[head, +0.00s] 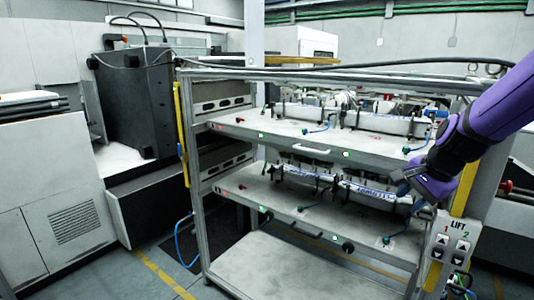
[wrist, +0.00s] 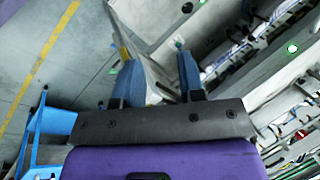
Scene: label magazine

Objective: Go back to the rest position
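My gripper (head: 404,194) is at the right front of the metal rack (head: 300,73), near the right end of the lower label magazine (head: 345,187). In the wrist view, the two blue fingers of my gripper (wrist: 160,66) stand apart, with rack metal and floor visible between them. No held object shows between the fingers. My purple arm (head: 490,110) reaches in from the right edge. An upper label magazine (head: 375,122) lies on the upper shelf (head: 290,132). Whether the fingers touch the rack cannot be told.
A panel marked LIFT (head: 452,245) is on the rack's right post, below my gripper. A dark machine box (head: 132,100) and a light cabinet (head: 50,190) stand at the left. The lowest shelf (head: 290,275) is bare. Yellow-lined floor (wrist: 45,60) shows in the wrist view.

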